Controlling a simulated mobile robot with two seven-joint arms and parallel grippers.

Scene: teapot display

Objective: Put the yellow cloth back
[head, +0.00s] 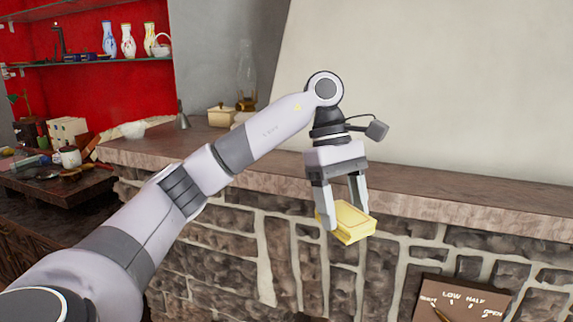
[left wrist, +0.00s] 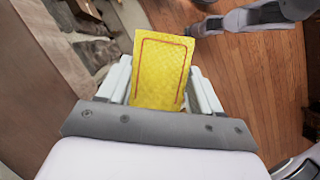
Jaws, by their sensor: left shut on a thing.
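The yellow cloth (head: 347,222) is a folded, block-like piece held in the air in front of the stone wall, just below the ledge's front edge. My left gripper (head: 341,215) points down and is shut on it, with a finger on each side. In the left wrist view the cloth (left wrist: 161,70) shows a red border line and sits between the fingers of the left gripper (left wrist: 163,88). My right gripper is not in view.
A wooden ledge (head: 450,208) tops the stone wall and is bare behind my gripper. A lidded pot (head: 221,115) and a glass lamp (head: 246,75) stand on its left part. A dial sign (head: 462,300) is low at right. A cluttered table (head: 60,185) is at left.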

